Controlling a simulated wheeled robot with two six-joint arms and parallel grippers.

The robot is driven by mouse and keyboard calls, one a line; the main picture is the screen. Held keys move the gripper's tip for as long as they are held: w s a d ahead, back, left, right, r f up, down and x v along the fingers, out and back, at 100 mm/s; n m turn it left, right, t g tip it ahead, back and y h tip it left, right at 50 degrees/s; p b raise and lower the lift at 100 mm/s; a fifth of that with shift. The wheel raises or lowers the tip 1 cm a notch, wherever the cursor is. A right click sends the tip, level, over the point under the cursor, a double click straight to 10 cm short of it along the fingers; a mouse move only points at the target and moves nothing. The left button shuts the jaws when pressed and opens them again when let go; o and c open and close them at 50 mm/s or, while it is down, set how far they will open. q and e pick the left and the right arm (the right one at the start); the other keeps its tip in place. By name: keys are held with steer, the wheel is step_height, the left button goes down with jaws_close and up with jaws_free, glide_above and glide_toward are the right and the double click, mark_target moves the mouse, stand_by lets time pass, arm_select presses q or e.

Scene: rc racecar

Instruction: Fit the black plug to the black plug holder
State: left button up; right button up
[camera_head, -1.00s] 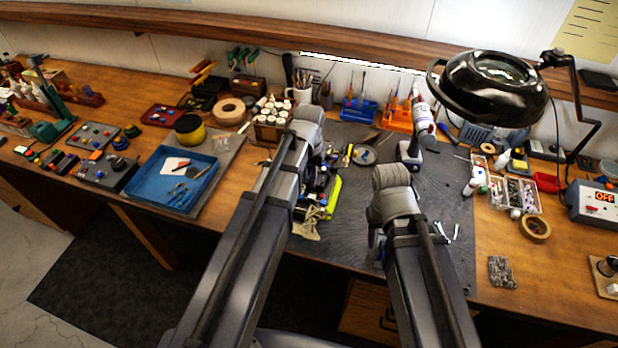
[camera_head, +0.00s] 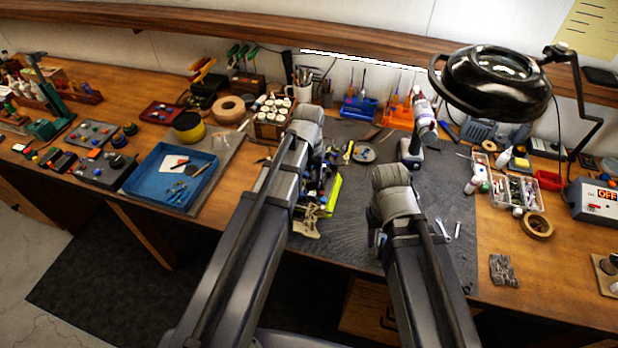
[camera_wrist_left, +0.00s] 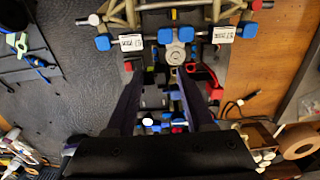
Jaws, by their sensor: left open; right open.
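The racecar chassis (camera_head: 312,212) lies on the dark mat, partly hidden behind my left arm in the head view. In the left wrist view the chassis (camera_wrist_left: 180,48) fills the middle, with blue, red and grey parts. My left gripper (camera_wrist_left: 158,72) is open above it, its two dark fingers apart with nothing held between them. A dark block (camera_wrist_left: 155,98) shows between the fingers. I cannot tell which dark part is the black plug or its holder. My right gripper (camera_head: 380,240) is mostly hidden behind its own arm, over the mat right of the chassis.
A blue tray (camera_head: 150,187) stands left of the mat. A magnifier lamp (camera_head: 492,88) overhangs the back right. Wrenches (camera_head: 457,230) lie on the mat's right part, with a parts box (camera_head: 515,192) beyond it. Some mat near the wrenches is clear.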

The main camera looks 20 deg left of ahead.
mark_target(309, 182)
arm_select(q)
step_height(309, 182, up, 8)
steer(key=p, duration=0.8)
steer(key=shift+f, duration=0.1)
arm_select(e)
step_height(309, 182, up, 8)
arm_select(q)
steer(key=shift+f, duration=0.1)
arm_select(e)
steer(key=shift+s+f, duration=0.1)
steer(key=shift+f, duration=0.05)
